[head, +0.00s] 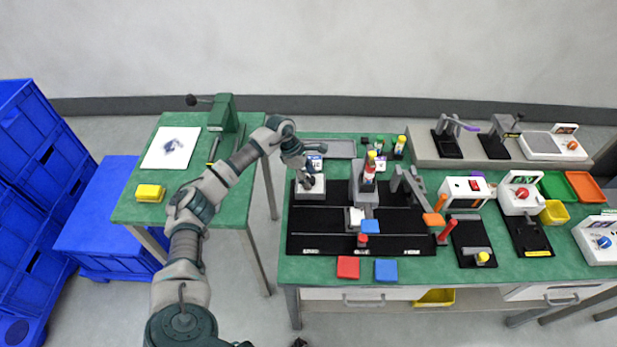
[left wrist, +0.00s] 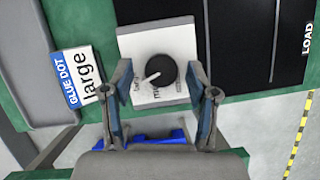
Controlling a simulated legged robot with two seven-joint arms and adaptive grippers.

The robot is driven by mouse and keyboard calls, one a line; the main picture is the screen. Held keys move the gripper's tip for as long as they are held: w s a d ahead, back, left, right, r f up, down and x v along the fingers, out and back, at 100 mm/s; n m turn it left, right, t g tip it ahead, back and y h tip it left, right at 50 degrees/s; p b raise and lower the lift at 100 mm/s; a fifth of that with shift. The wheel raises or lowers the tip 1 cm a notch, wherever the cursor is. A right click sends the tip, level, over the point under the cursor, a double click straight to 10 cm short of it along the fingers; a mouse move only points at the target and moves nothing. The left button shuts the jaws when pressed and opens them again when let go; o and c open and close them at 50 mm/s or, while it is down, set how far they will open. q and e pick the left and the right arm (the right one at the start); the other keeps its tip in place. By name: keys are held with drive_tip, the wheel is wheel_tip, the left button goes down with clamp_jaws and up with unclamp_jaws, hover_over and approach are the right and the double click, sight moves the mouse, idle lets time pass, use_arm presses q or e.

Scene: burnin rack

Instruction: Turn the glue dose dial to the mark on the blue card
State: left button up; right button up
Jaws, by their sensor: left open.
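The glue dose dial (left wrist: 160,72) is a round black knob with a white pointer line on a white box (left wrist: 128,45). In the left wrist view its pointer aims toward the lower left, and printed words show partly beside it. The blue and white card (left wrist: 76,75) reads "GLUE DOT large" and stands left of the box; it also shows in the head view (head: 314,163). My left gripper (left wrist: 163,108) is open, its two fingers on either side below the dial in the picture. I cannot tell whether they touch it.
A black mat (head: 330,243) lies on the green bench around the dial box. A glue bottle stand (head: 366,188) rises to its right. Red and blue pads (head: 348,267) lie at the front edge. A grey tray (head: 338,148) lies behind.

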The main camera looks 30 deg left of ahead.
use_arm(q)
drive_tip(key=v, duration=1.1)
drive_tip(key=shift+a+r, duration=0.2)
